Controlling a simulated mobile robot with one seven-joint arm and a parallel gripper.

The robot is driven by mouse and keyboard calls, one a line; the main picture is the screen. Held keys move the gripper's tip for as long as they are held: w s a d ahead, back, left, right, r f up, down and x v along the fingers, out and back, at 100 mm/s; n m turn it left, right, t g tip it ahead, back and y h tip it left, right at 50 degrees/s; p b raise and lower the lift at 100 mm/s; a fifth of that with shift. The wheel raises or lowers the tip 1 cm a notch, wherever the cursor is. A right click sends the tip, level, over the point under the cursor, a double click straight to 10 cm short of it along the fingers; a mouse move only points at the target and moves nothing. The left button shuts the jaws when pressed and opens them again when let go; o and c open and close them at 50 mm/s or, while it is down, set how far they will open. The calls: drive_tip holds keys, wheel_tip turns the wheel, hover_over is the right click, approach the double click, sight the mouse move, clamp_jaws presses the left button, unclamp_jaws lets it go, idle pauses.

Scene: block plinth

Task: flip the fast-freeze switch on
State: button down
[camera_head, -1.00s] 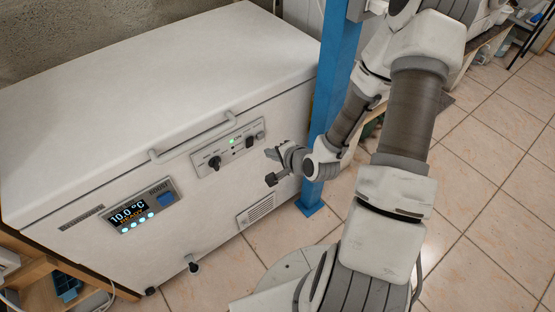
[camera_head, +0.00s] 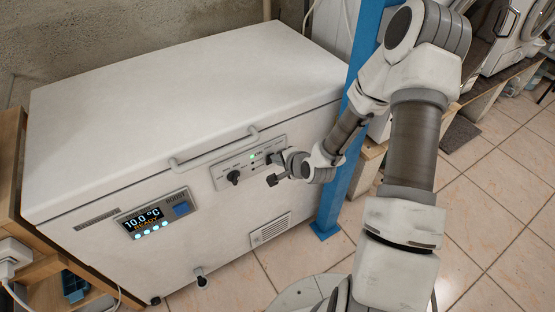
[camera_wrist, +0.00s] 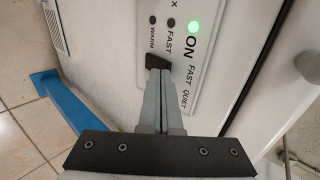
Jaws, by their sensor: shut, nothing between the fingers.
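The white chest freezer (camera_head: 190,85) has a control panel (camera_head: 222,182) on its front, with a dark knob (camera_head: 234,177) and a lit green lamp (camera_head: 253,155). My gripper (camera_head: 277,158) is shut and empty at the panel's right end, hiding that part in the head view. In the wrist view, my gripper (camera_wrist: 159,74) points at a black switch (camera_wrist: 156,61), its tips overlapping the switch's edge. I cannot tell whether they touch it or which way the switch is set. The green lamp (camera_wrist: 193,27) is lit beside "ON"; "FAST", "QUIET" and "WARM" are also printed there.
A handle bar (camera_head: 212,150) runs along the lid's front edge above the panel. The display (camera_head: 150,220) reads 10.0 °C. A blue post (camera_head: 330,205) stands just right of the freezer, close to my forearm. Tiled floor in front is open.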

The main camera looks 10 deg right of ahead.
drive_tip(key=shift+w+r+g+p, duration=0.15)
drive_tip(key=shift+r+p, duration=0.35)
drive_tip(key=shift+p, duration=0.1)
drive_tip(key=shift+w+r+g+p, duration=0.15)
drive_tip(key=shift+r+p, duration=0.35)
drive_tip(key=shift+p, duration=0.05)
